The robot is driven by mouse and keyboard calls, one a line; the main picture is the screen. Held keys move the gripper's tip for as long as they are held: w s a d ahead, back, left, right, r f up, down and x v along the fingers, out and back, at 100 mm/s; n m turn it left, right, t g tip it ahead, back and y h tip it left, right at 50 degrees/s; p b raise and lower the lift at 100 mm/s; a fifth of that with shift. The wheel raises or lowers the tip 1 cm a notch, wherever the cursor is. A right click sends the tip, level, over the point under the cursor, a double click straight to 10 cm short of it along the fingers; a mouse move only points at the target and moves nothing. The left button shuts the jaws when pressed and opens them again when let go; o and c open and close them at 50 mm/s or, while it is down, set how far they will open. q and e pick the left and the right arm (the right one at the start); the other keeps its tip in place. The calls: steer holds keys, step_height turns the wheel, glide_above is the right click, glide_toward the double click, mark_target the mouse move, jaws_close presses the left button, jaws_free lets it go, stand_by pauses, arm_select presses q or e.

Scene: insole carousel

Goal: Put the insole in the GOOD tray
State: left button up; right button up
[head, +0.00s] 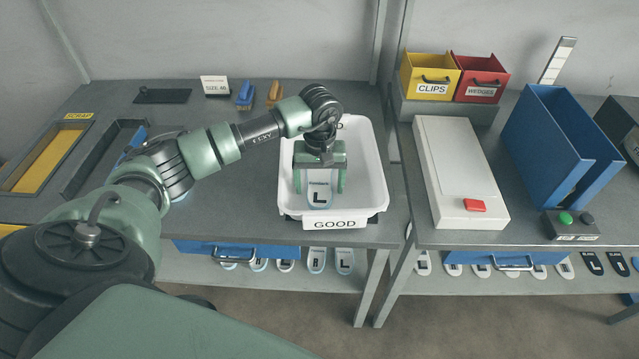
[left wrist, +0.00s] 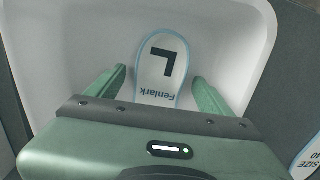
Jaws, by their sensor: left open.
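The insole (head: 319,196) is white with a pale blue edge and a black L. It lies in the white GOOD tray (head: 371,195), near its front wall. My left gripper (head: 320,185) is over the tray with one finger on each side of the insole. In the left wrist view the fingers (left wrist: 158,92) are open, with gaps between them and the insole (left wrist: 163,67). The insole's far part is hidden under the gripper body. The tray's white wall (left wrist: 255,45) also shows there. My right gripper is not in view.
A yellow CLIPS bin (head: 431,76), a red bin (head: 480,78), a white box with a red button (head: 455,165) and a blue holder (head: 550,140) stand on the right bench. A yellow SCRAP slot (head: 46,158) is at the far left. Several insoles lie on the lower shelf.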

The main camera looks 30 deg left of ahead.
arm_select(q)
steer(key=shift+r, duration=0.45)
step_height(320, 180, up, 11)
steer(key=b, duration=0.2)
steer(key=shift+r, duration=0.15)
